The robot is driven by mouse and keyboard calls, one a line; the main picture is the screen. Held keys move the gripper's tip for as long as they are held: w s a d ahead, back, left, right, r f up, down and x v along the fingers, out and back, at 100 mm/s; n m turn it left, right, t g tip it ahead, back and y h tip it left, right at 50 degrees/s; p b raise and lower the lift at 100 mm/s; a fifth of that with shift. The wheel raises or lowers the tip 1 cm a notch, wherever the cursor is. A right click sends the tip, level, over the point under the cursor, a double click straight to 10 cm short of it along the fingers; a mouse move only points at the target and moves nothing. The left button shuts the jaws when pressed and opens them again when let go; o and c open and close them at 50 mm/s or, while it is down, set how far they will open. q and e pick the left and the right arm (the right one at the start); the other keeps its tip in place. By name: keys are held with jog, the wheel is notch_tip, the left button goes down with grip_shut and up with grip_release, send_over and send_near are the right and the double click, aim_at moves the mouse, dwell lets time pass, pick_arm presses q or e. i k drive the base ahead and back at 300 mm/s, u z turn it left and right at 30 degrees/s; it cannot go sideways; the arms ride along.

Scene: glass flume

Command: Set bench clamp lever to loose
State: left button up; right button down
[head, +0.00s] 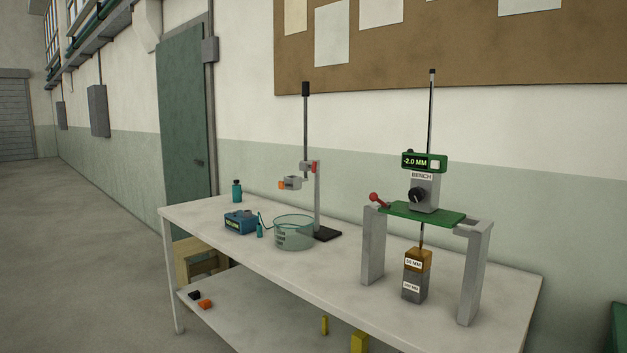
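The bench gauge (421,190) stands on a green plate (421,213) carried by two grey posts on the white table. Its green display reads -2.0 MM, and a plate below it says BENCH. A lever with a red ball end (374,197) sticks out at the left end of the green plate, pointing up and left. I cannot tell from this view whether that lever is the clamp lever or how it is set. A dark round knob (417,194) is on the gauge body. Neither of my grippers is in view.
A stepped block marked 50 MM (417,262) stands under the gauge's thin rod. A glass bowl (294,234), a stand (318,195) with a small red part, a blue box (240,222) and a dark bottle (237,191) are further left. The table's front edge is clear.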

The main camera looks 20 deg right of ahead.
aim_at(374, 197)
jog(key=z, duration=0.1)
jog(key=i, duration=1)
jog(key=z, duration=0.7)
jog(key=i, duration=0.35)
jog(key=z, duration=0.25)
jog(key=k, duration=0.85)
jog(key=z, duration=0.2)
jog(key=i, duration=0.85)
jog(key=u, duration=0.1)
